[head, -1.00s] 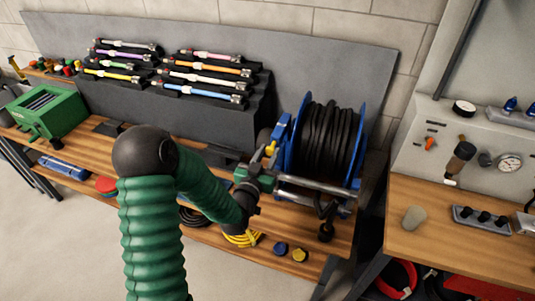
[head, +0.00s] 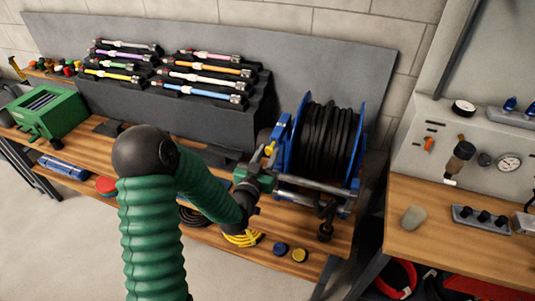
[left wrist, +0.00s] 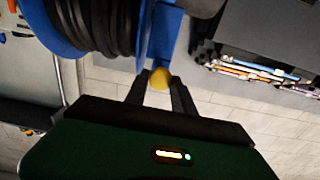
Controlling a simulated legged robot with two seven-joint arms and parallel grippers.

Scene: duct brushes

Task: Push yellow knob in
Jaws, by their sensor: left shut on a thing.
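The yellow knob (left wrist: 160,78) sits on the blue frame of the hose reel and shows between my left gripper's fingertips in the left wrist view. In the head view the yellow knob (head: 269,149) is at the left side of the reel, at the tip of my left gripper (head: 265,158). The left gripper (left wrist: 159,84) is shut on the knob, one finger on each side. The reel (head: 325,140) has blue side plates and a black wound hose. How far the knob stands out from the frame is hard to tell. My right gripper is not in view.
The reel stands on a wooden bench (head: 285,220). A dark rack (head: 190,110) of coloured brushes is behind my left arm. Blue and yellow caps (head: 299,255) lie at the bench's front. A second bench with a gauge panel (head: 470,150) is at the right.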

